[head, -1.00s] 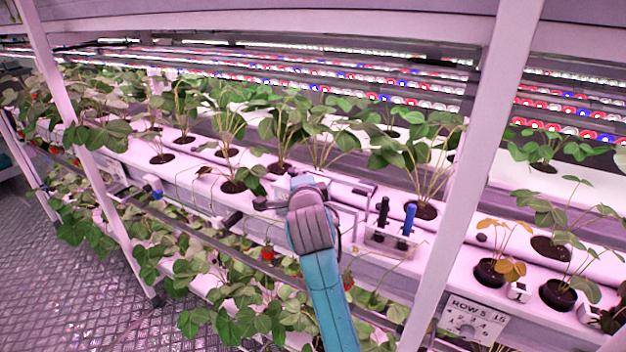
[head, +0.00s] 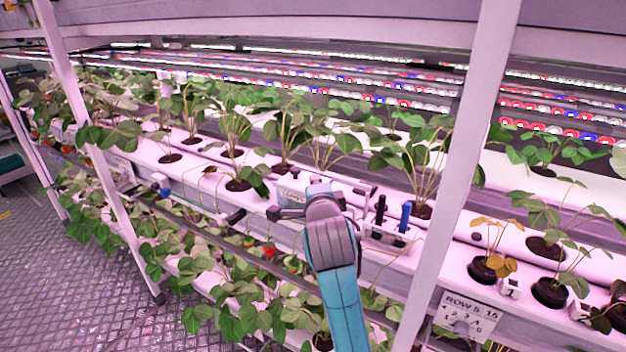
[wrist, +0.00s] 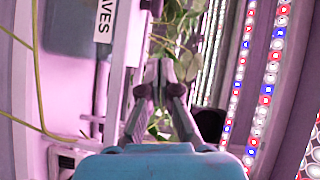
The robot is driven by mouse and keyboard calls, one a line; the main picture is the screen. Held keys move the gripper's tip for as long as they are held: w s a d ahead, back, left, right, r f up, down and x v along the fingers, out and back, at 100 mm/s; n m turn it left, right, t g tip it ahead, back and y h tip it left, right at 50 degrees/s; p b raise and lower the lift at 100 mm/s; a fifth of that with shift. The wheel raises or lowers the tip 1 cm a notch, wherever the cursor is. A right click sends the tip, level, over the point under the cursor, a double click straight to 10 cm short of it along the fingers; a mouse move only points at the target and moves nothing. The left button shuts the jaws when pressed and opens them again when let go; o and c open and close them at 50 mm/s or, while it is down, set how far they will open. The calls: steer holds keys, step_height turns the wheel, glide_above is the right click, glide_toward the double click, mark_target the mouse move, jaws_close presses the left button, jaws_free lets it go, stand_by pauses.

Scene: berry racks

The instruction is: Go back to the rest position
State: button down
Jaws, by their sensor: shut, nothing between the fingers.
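My arm reaches in from the bottom of the head view, with a blue link and a grey joint. My gripper (wrist: 160,72) is shut and empty in the wrist view, its two dark fingers together beside a pale rack surface, with leaves beyond the tips. In the head view my gripper (head: 277,213) is partly hidden by my wrist. It is over the front of the white planting channel (head: 205,165), near a small box (head: 290,190). The wrist view shows a label reading "AVES" (wrist: 104,20) on a box.
A clear holder (head: 388,236) with a black tool (head: 380,209) and a blue tool (head: 405,217) stands right of my wrist. A white post (head: 462,170) rises further right. Strawberry plants line the channel; red berries (head: 269,250) hang below. Metal floor (head: 90,290) is free at left.

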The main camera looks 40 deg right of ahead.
steer(key=f+v, duration=0.1)
steer(key=v, duration=0.5)
steer(key=s+a+f+n+t+y, duration=0.1)
steer(key=s+a+f+n+y, duration=0.1)
steer(key=s+a+f+n, duration=0.4)
steer(key=s+a+f+n+y, duration=0.2)
steer(key=s+f+n, duration=0.1)
steer(key=f, duration=0.6)
steer(key=s+a+f+n+t+y, duration=0.1)
steer(key=s+a+f+n+y, duration=0.1)
steer(key=s+a+f+n, duration=0.4)
steer(key=s+a+f+n+y, duration=0.1)
steer(key=s+n, duration=0.1)
steer(key=s, duration=0.6)
steer(key=s+a+f+n+y, duration=0.1)
steer(key=s+a+f+n, duration=0.1)
steer(key=s, duration=0.7)
steer(key=s+a+f+n+y, duration=0.1)
steer(key=s+n, duration=0.3)
steer(key=s, duration=0.4)
steer(key=shift+s+a+f+g, duration=0.2)
steer(key=shift+a+f+g, duration=0.1)
steer(key=shift+a, duration=0.25)
